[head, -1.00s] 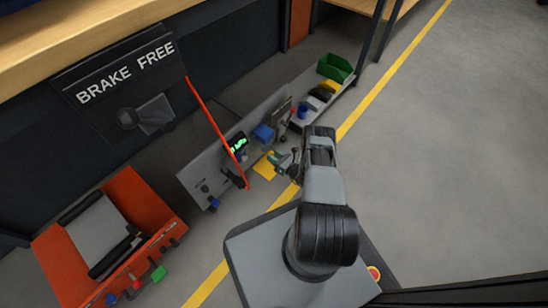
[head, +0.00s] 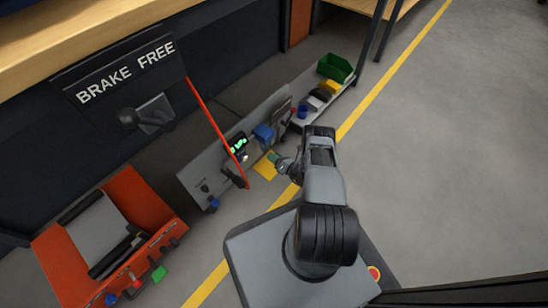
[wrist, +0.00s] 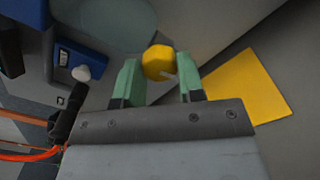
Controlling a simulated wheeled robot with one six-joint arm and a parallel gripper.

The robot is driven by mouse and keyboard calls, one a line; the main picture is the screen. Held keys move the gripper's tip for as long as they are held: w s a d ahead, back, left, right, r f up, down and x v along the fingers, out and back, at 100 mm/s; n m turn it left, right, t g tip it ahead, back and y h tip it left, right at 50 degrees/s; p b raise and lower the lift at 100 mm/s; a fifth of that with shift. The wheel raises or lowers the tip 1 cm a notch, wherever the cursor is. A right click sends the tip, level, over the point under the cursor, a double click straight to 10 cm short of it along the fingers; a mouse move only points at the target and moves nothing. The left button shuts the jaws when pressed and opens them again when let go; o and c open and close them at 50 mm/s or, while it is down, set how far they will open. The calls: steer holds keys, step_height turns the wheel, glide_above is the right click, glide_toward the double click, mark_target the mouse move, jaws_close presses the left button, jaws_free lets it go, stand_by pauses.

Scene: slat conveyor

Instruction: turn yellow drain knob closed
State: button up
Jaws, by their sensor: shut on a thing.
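The yellow drain knob (wrist: 157,61) is faceted and carries a pale pointer mark near its lower right side. In the wrist view it sits between the two green fingertips of my gripper (wrist: 160,73), which is shut on it. In the head view my gripper (head: 279,162) is at the grey panel's front, and the knob is not clearly visible there.
A grey panel (head: 205,172) holds a display (head: 238,146) and a blue part (head: 264,133). A red rod (head: 213,128) slants in front. A yellow square (wrist: 246,86) lies beside the knob. An orange unit (head: 140,205) stands left; bins (head: 335,67) stand behind. The right floor is clear.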

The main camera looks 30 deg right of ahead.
stand_by(0.3)
steer(key=o, duration=0.9)
